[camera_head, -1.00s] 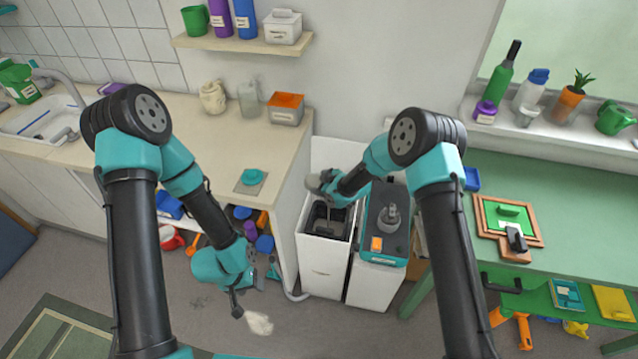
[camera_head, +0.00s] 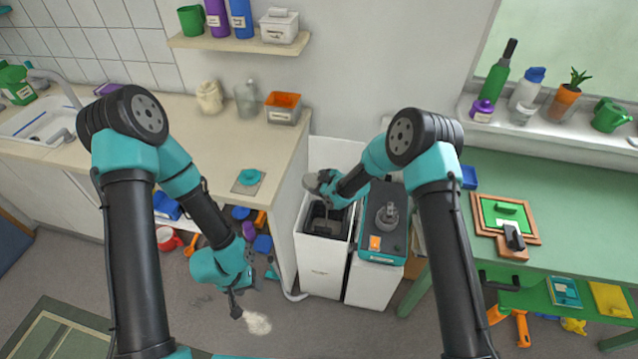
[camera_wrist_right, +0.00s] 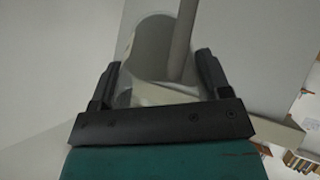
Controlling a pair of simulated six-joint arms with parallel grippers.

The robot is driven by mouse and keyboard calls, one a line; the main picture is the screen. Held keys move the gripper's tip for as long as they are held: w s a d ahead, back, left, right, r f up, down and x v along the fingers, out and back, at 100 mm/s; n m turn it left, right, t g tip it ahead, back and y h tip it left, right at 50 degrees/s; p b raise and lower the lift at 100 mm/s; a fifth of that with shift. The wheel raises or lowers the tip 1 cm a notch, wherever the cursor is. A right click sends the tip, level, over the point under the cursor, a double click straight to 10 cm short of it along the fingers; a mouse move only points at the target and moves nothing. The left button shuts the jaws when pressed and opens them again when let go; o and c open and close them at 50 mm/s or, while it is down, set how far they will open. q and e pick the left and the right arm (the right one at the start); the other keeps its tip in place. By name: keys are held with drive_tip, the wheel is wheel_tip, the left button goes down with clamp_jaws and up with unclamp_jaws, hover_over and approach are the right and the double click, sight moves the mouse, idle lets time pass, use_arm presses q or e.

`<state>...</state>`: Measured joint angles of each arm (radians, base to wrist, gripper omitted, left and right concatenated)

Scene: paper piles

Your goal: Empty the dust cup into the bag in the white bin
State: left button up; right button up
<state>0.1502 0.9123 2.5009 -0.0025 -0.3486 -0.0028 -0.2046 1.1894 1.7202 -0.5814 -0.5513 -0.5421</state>
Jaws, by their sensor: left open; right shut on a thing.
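The white bin (camera_head: 322,270) stands against the wall with a dark bag (camera_head: 318,222) in its opening. My right gripper (camera_head: 328,184) is shut on the grey dust cup (camera_head: 315,181) and holds it tilted above the bin's opening. The cup (camera_wrist_right: 155,48) also shows between both fingers in the right wrist view. A thin greyish streak runs below the cup toward the bag; I cannot tell whether it is falling dust. My left gripper (camera_head: 245,290) is open and empty above the floor, near a pale dust pile (camera_head: 257,322).
A second white bin (camera_head: 374,284) with a teal-topped unit (camera_head: 383,222) stands right beside the white bin. The counter (camera_head: 240,135) is on the left and the green table (camera_head: 560,220) on the right. Bare floor lies in front.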

drive_tip(key=shift+s+d+f+t+y, duration=0.15)
drive_tip(key=shift+f+t+y, duration=0.35)
drive_tip(key=shift+t+y, duration=0.45)
idle(5.2)
drive_tip(key=shift+f+y, duration=0.15)
drive_tip(key=shift+y, duration=0.1)
drive_tip(key=shift+t, duration=0.25)
idle(1.3)
